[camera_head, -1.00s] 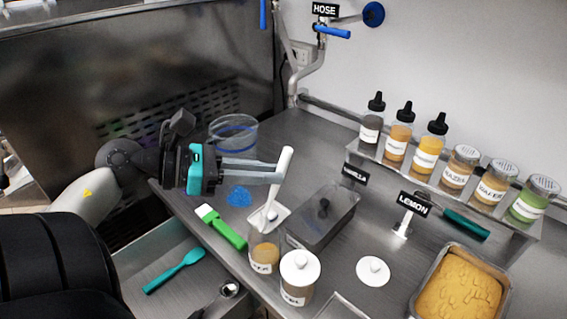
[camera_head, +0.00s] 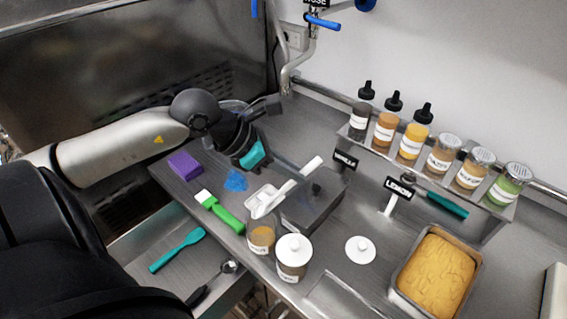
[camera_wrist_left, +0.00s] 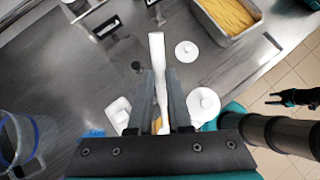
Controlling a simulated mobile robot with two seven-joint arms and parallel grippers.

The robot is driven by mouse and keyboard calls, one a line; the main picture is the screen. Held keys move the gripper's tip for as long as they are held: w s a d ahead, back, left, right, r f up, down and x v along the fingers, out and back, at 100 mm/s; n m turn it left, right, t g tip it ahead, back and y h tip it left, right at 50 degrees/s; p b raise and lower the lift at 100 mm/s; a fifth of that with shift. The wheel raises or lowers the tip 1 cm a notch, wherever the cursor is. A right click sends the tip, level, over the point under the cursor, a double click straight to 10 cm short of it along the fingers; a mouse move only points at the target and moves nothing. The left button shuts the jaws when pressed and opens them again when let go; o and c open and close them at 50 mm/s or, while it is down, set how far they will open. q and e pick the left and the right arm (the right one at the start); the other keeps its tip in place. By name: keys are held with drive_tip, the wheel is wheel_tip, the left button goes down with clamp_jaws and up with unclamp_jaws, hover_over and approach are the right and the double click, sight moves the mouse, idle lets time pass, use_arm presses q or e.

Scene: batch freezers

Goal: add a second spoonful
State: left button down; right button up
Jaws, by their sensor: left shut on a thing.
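My left gripper (camera_head: 302,172) is shut on the handle of a white spoon (camera_head: 290,187), which tilts with its bowl low. In the head view the bowl appears just above or over the rim of an open jar of brown contents (camera_head: 262,240); I cannot tell if it touches. A white square dish (camera_head: 259,197) lies behind the bowl and also shows in the left wrist view (camera_wrist_left: 118,112). A white-lidded jar (camera_head: 294,262) stands beside the open jar. What seems to be my right gripper (camera_wrist_left: 290,98) is small at the right of the left wrist view.
A loose white lid (camera_head: 360,250) lies on the counter. A metal pan of yellow ice cream (camera_head: 437,270) is at right. Bottles and shakers line the rack (camera_head: 430,178).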

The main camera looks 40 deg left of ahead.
sight(307, 173)
use_arm(q)
drive_tip(key=shift+w+d, duration=0.1)
drive_tip(key=shift+w, duration=0.15)
drive_tip(key=g+y+p, duration=0.1)
drive_tip(key=p, duration=0.1)
drive_tip(key=w+d+f+g+p, duration=0.1)
drive_tip(key=p, duration=0.1)
drive_tip(key=shift+w+d+f+y, duration=0.1)
drive_tip(key=shift+w+d+y, duration=0.05)
drive_tip(key=shift+w+y, duration=0.2)
drive_tip(key=shift+f+g, duration=0.3)
drive_tip(key=shift+f, duration=0.1)
drive_tip(key=shift+w+d+f+g+y, duration=0.3)
drive_tip(key=shift+w+f+g+y, duration=0.1)
drive_tip(key=shift+f+g+y, duration=0.3)
drive_tip(key=shift+w+d+r+g+y+p, duration=0.15)
drive_tip(key=shift+w+d+g+y+p, duration=0.2)
drive_tip(key=shift+g+y+p, duration=0.45)
drive_tip(key=shift+w, duration=0.1)
